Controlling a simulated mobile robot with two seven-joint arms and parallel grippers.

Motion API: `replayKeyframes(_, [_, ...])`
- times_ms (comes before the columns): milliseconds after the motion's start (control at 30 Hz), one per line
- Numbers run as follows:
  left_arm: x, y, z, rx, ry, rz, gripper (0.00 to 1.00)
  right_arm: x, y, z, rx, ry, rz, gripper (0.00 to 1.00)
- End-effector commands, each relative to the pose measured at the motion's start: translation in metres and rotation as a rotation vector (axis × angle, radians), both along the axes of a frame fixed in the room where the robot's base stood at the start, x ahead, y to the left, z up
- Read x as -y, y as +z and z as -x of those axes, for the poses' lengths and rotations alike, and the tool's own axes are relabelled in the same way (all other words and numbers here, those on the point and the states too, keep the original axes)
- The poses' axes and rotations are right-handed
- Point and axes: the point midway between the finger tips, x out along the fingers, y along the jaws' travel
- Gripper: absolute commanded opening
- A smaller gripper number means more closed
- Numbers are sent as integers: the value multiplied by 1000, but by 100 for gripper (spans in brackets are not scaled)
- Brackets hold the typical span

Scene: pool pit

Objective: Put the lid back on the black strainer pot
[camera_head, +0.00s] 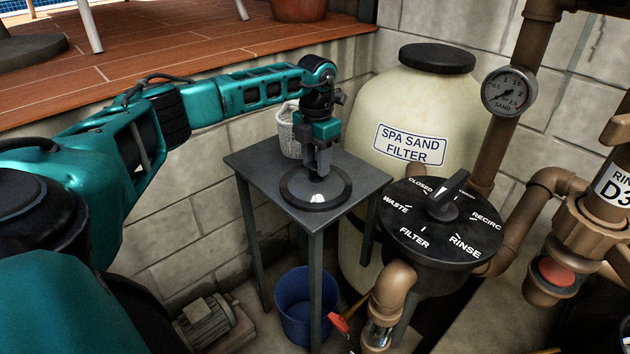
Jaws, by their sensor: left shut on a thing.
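The round dark lid (298,199) with a grey ring is at the top of the small grey table, level with its surface; whether it touches the table is hard to tell. My left gripper (318,172) points down over the lid and is shut on it near its middle. A small white patch shows beside the fingertips. The black strainer pot is not clearly in view; only a dark part is cut off at the lower right edge. My right gripper is not in view.
The table (258,164) also bears a white basket (290,130). The spa sand filter (420,105) and its black valve (418,222) stand to the right, with brown pipes (515,230) beyond. A blue bucket (292,310) and a motor (205,322) are below.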

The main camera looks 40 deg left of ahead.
Motion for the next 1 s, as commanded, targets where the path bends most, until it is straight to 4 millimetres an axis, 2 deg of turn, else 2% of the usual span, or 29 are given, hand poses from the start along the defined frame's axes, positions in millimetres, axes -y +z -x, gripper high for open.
replayKeyframes(800, [0, 48, 0, 1, 0, 0, 10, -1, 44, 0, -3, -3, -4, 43])
replayKeyframes(1000, [0, 51, 0, 1, 0, 0, 10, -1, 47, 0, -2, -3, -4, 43])
